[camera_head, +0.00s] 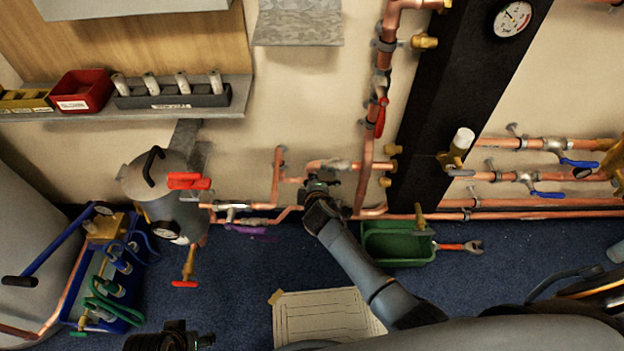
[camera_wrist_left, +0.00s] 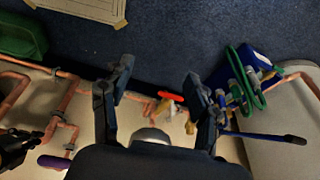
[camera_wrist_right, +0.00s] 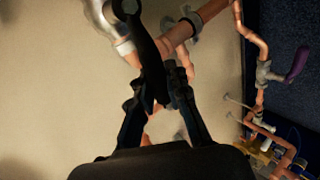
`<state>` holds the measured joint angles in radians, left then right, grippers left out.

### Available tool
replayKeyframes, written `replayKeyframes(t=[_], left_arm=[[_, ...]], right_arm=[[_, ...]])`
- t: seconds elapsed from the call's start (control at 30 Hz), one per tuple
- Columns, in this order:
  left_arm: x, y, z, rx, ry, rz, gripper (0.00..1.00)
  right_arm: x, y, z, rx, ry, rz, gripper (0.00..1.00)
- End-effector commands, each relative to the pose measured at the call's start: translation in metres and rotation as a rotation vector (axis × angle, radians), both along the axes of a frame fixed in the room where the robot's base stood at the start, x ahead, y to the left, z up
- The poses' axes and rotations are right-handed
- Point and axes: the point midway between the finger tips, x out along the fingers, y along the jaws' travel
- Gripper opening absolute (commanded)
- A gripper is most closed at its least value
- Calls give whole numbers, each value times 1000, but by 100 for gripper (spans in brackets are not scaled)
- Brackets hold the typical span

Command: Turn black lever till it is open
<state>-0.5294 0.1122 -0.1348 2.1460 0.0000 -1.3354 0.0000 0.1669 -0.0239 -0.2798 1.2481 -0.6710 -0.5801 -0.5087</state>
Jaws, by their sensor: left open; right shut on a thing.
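The black lever (camera_wrist_right: 149,50) runs up and down in the right wrist view, in front of a copper pipe and its grey fitting. My right gripper (camera_wrist_right: 160,92) is shut on the lower part of this lever. In the head view, my right gripper (camera_head: 322,184) is at the copper pipe low on the wall and hides most of the lever. My left gripper (camera_wrist_left: 160,92) is open and empty in the left wrist view, with its fingers wide apart. In the head view only part of the left gripper shows at the bottom edge.
A grey tank (camera_head: 178,205) with a red lever stands left of the right gripper. A purple lever (camera_head: 247,230) is on the pipe between them. A green bin (camera_head: 398,246) lies to the right. A paper sheet (camera_head: 325,318) and open blue carpet lie in front.

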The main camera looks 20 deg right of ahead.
Motion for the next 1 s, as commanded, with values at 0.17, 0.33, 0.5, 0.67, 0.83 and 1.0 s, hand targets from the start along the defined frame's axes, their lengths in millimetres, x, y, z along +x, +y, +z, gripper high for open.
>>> replayKeyframes(t=[0.17,0.33,0.5,0.67,0.83,1.0], left_arm=[[-1,1,14,0,-8,1,60],[-3,1,24,0,-12,2,60],[-3,2,29,1,-15,3,60],[-3,2,31,0,-17,3,60],[-3,2,32,0,-17,3,60],[-3,2,32,0,-17,3,60]], right_arm=[[0,2,-9,-99,29,2,0],[0,2,-14,-159,47,3,0],[0,2,-16,-188,55,2,0],[0,2,-16,-198,59,2,0],[-1,2,-16,-200,59,4,0],[-1,2,-17,-200,60,3,25]])
